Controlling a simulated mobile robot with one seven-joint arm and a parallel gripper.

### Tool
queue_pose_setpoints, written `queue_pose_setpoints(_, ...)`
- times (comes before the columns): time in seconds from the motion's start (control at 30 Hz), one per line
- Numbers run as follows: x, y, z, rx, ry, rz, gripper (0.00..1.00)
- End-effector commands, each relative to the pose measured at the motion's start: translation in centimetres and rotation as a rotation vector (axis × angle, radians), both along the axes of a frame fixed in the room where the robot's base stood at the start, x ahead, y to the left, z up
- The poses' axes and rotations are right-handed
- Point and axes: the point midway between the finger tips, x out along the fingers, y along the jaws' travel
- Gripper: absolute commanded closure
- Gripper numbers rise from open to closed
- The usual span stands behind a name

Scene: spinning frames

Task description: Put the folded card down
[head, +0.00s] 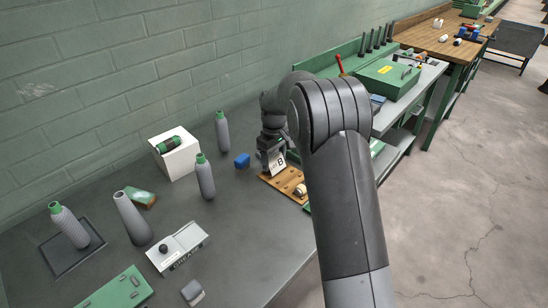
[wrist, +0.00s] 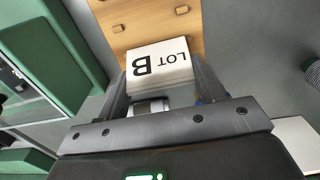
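The folded card (head: 278,162) is white with black "LOT B" lettering. It also shows in the wrist view (wrist: 160,65), between the two fingers. My gripper (head: 271,150) is shut on it, a finger at each side edge; in the wrist view the fingers (wrist: 160,82) flank the card. The card is over a wooden board (head: 272,181) with small pegs, which fills the upper middle of the wrist view (wrist: 180,24). I cannot tell whether the card's lower edge touches the board.
A blue block (head: 242,160) lies left of the board.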

Motion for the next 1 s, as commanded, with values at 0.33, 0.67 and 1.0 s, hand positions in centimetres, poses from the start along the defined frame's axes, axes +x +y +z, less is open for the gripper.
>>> queue_pose_setpoints(0.33, 0.0, 0.0, 0.0, 0.000, 0.000, 0.000, 0.16)
queue_pose_setpoints(0.67, 0.0, 0.0, 1.5, 0.001, -0.002, 0.000, 0.16)
queue_pose_setpoints(1.0, 0.1, 0.0, 8.7, 0.002, -0.004, 0.000, 0.16)
